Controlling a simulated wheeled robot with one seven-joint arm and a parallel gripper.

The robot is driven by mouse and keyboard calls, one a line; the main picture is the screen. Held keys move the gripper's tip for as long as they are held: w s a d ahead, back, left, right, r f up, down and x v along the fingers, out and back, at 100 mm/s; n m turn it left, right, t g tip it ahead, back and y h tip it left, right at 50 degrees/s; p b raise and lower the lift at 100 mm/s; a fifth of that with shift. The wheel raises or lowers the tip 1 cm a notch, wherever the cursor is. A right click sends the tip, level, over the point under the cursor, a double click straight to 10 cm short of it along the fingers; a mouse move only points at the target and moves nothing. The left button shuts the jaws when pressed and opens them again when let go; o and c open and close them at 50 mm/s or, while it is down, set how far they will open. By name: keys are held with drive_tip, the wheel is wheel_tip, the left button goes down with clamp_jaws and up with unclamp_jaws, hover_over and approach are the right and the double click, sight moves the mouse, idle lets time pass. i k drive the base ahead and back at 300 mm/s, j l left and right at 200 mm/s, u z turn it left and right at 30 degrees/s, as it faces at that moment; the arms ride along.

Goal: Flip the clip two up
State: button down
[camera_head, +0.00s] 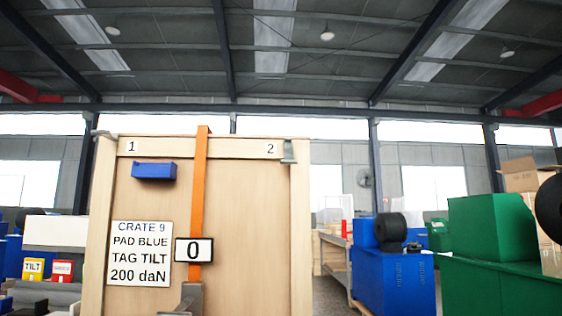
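A small grey clip (289,152) sits at the upper right corner of a pale wooden crate (250,220), just right of the label "2" (270,149). Its narrow part points up and its wider foot lies at the bottom; its exact pose is too small to tell. A thin grey piece (103,134) shows at the upper left corner, near the label "1" (132,146). An orange strap (200,180) runs down the crate front. A grey metal device (191,298) at its lower end is cut by the frame edge. My gripper is not in view.
The crate carries a blue pad (153,171), a sign (139,253) reading "CRATE 9, PAD BLUE, TAG TILT, 200 daN", and a display (194,250) showing 0. Yellow TILT (33,268) and red (62,270) tag boxes stand left. Blue (395,280) and green (490,240) boxes stand right.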

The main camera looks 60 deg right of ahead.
sight(288, 159)
drive_tip(key=z, duration=2.4)
